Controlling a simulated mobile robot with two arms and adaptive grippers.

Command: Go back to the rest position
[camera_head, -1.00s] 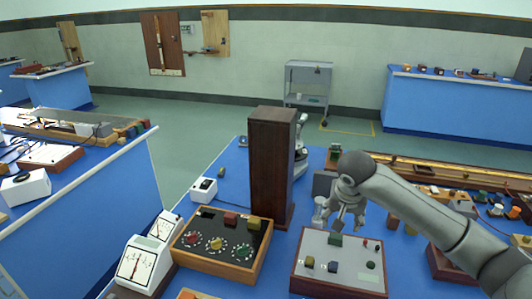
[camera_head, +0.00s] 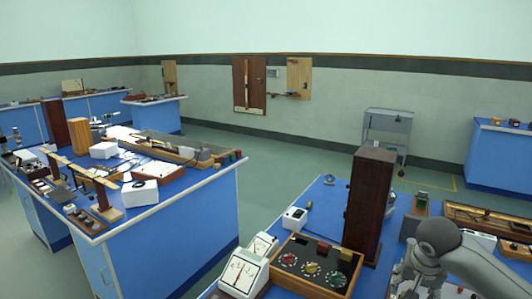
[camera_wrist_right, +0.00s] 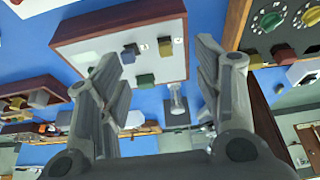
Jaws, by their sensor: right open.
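My right arm comes in at the bottom right of the head view, and its gripper (camera_head: 405,287) hangs at the bottom edge, partly cut off. In the right wrist view the gripper (camera_wrist_right: 157,62) has its two fingers spread wide with nothing between them. Beyond the fingers in that view is a white-topped box (camera_wrist_right: 88,48) with wooden sides and small green, yellow and blue blocks. My left gripper is in neither view.
A tall dark wooden column (camera_head: 369,205) stands on the blue bench left of my right arm. Near it are a black dial box (camera_head: 318,262) and white meters (camera_head: 243,275). Another crowded bench (camera_head: 170,238) is at left. Green floor (camera_head: 262,160) lies open between benches.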

